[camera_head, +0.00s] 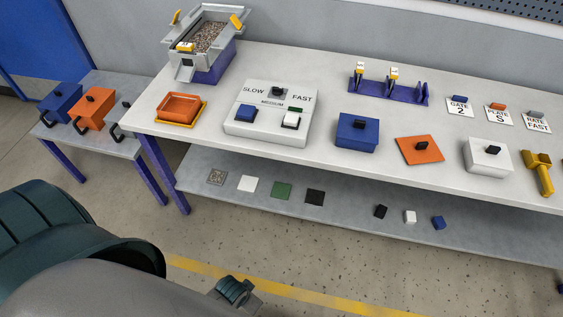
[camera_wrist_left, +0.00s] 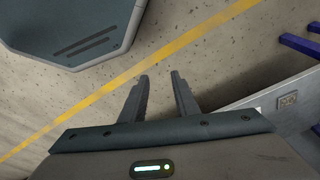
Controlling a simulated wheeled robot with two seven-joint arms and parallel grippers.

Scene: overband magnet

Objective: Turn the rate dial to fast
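The rate dial (camera_head: 278,92) is a small black knob on a white control box (camera_head: 245,128) on the long table. SLOW is printed to its left, FAST to its right and MEDIUM just below. I cannot tell which word the knob points to. A white rocker or button (camera_head: 291,120) sits in a dark frame at the box's lower right. In the left wrist view my left gripper (camera_wrist_left: 160,76) has its two fingers apart, with nothing between them, over the floor and away from the control box. My right gripper is not in view.
A grey hopper (camera_head: 208,38) of gravel and an orange tray (camera_head: 179,108) stand left of the box. A blue box (camera_head: 357,132), an orange plate (camera_head: 420,150) and a white box (camera_head: 488,157) stand right. A lower shelf (camera_head: 340,212) runs beneath the table.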

